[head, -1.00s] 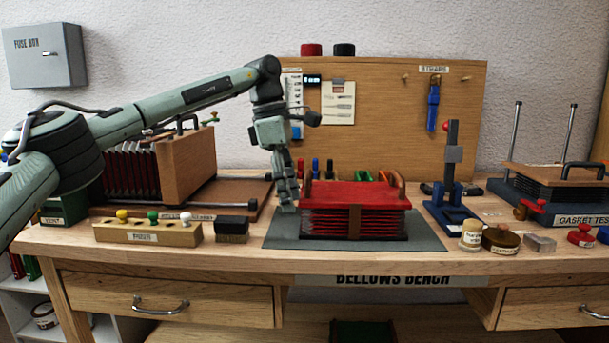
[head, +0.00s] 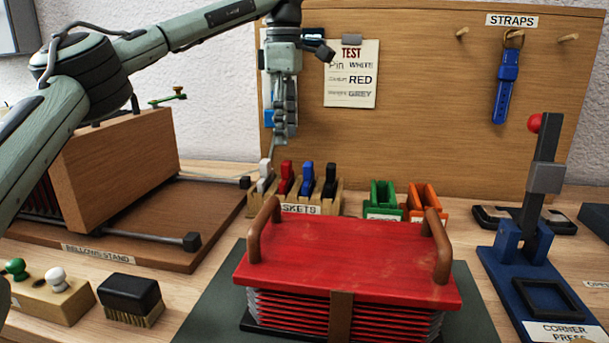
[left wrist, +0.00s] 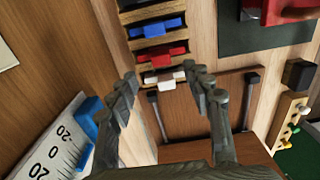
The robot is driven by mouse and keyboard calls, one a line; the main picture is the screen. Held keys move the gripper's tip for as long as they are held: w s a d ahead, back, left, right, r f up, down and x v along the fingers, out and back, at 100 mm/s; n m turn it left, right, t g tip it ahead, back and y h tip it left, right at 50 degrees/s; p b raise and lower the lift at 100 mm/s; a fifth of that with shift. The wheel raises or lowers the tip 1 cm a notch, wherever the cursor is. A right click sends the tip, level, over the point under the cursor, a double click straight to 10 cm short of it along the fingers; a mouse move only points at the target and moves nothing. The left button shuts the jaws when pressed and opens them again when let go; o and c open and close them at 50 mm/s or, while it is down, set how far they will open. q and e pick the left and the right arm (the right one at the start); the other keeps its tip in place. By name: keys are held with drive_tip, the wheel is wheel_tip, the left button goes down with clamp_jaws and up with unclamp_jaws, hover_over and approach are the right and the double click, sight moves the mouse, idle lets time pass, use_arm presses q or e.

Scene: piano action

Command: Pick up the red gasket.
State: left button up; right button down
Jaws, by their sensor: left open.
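The red gasket (head: 287,177) stands in a slot of the wooden gasket rack (head: 300,208) at the back of the bench. A white gasket (head: 265,176) is to its left, and a blue gasket (head: 307,178) and a black gasket (head: 330,180) are to its right. My left gripper (head: 284,135) is open and empty, pointing down above the rack's left part. In the left wrist view the red gasket (left wrist: 162,52) lies just beyond the fingertips (left wrist: 163,80), between the blue gasket (left wrist: 157,27) and the white gasket (left wrist: 165,76). The white one appears between the fingertips.
A red-topped bellows (head: 350,262) with two brown handles stands in front of the rack. The bellows stand (head: 140,225) is at left, green and orange holders (head: 384,197) at right. A pegboard (head: 420,110) with a test card (head: 351,75) rises behind.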

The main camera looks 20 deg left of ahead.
sight(286, 162)
use_arm(q)
drive_tip(key=shift+w+a, duration=0.1)
drive_tip(key=shift+w, duration=0.05)
drive_tip(key=shift+f, duration=0.35)
drive_tip(key=f, duration=0.4)
drive_tip(key=f+b, duration=0.1)
drive_tip(key=f, duration=0.1)
drive_tip(key=shift+s+f, duration=0.15)
drive_tip(key=shift+s, duration=0.15)
drive_tip(key=shift+f, duration=0.2)
use_arm(e)
drive_tip(key=shift+s+d+r, duration=0.1)
drive_tip(key=shift+s+r, duration=0.15)
drive_tip(key=shift+r, duration=0.25)
drive_tip(key=shift+s+r, duration=0.2)
drive_tip(key=shift+r, duration=0.25)
use_arm(q)
drive_tip(key=shift+c, duration=0.6)
clamp_jaws()
use_arm(e)
drive_tip(key=shift+s+f, duration=0.1)
drive_tip(key=shift+f, duration=0.15)
